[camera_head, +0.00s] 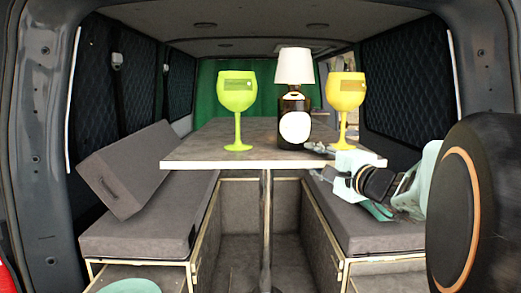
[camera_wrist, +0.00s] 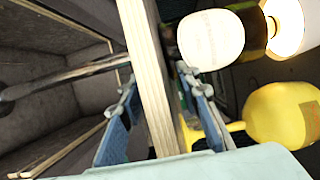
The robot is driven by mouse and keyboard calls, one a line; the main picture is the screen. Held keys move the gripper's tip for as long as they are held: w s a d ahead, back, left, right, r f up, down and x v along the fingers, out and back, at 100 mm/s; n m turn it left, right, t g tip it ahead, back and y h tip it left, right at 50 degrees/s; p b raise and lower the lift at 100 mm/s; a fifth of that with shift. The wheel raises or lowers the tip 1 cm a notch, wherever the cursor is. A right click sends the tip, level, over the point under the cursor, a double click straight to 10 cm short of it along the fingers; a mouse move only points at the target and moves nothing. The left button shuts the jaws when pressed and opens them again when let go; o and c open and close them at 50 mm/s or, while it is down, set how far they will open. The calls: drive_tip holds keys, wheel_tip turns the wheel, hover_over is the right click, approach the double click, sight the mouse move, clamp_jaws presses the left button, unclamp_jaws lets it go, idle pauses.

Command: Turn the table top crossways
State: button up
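The table top (camera_head: 230,153) is a grey-brown board with a pale edge, level on one central post (camera_head: 266,220) in the van. My gripper (camera_head: 322,162) is at its right front edge in the head view. In the wrist view my gripper (camera_wrist: 158,100) straddles the pale table edge (camera_wrist: 148,75), one finger below the board and one above. The fingers look open with a small gap; firm contact is not visible. On the top stand a green goblet (camera_head: 238,95), a dark bottle lamp with white shade (camera_head: 294,66) and a yellow goblet (camera_head: 346,92), all upright.
Grey bench cushions lie left (camera_head: 140,225) and right (camera_head: 375,228) of the table. A loose cushion (camera_head: 122,170) leans on the left bench. The floor (camera_head: 290,265) between the benches is clear around the post. The yellow goblet (camera_wrist: 280,115) is close to my upper finger.

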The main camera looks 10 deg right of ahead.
drive_tip(key=shift+w+a, duration=0.1)
drive_tip(key=shift+w, duration=0.15)
drive_tip(key=shift+s, duration=0.1)
clamp_jaws()
